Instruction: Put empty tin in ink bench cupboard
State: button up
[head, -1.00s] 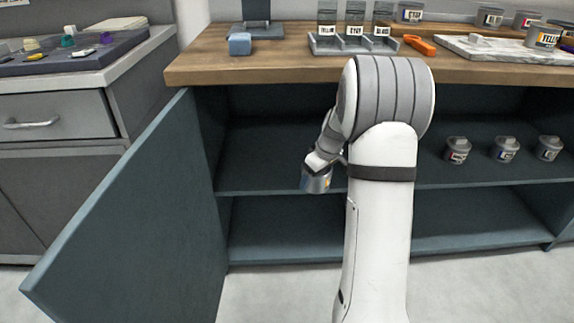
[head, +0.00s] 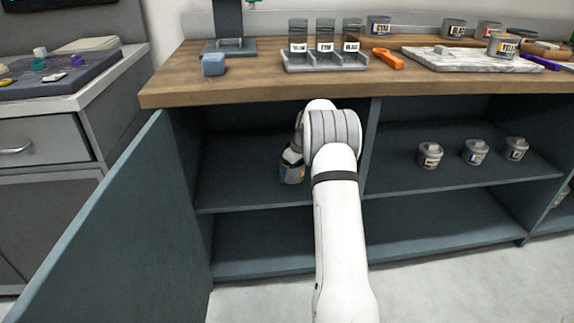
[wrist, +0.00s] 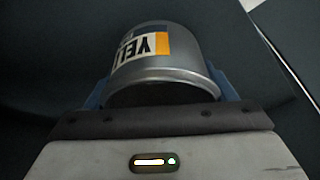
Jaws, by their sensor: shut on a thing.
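A grey tin with a yellow-edged label reading "YEL" (wrist: 165,62) is held between the two blue fingers of my gripper (wrist: 165,95) in the wrist view. In the head view the tin (head: 292,172) is inside the left part of the open ink bench cupboard (head: 240,185), at the upper shelf. I cannot tell whether its base touches the shelf. My gripper (head: 291,157) is shut on it, partly hidden by my arm. The cupboard door (head: 100,225) stands open at the left.
Several lidded tins, one of them here (head: 431,155), stand on the right part of the shelf. A divider (head: 371,145) separates them from the left part. The worktop (head: 240,85) overhangs the opening. The left part of the shelf is otherwise clear.

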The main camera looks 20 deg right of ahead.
jog(key=shift+w+d+r+p, duration=0.1)
jog(key=shift+w+d+p, duration=0.15)
jog(key=shift+w, duration=0.45)
jog(key=shift+w+d+f+p, duration=0.15)
jog(key=shift+w+p, duration=0.2)
jog(key=shift+w, duration=0.4)
jog(key=shift+w+d+r+p, duration=0.2)
jog(key=shift+w+p, duration=0.1)
jog(key=shift+w, duration=0.4)
notch_tip(320, 180, down, 4)
jog(key=b, duration=0.3)
jog(key=shift+r, duration=0.2)
jog(key=shift+f, duration=0.15)
jog(key=o, duration=1.3)
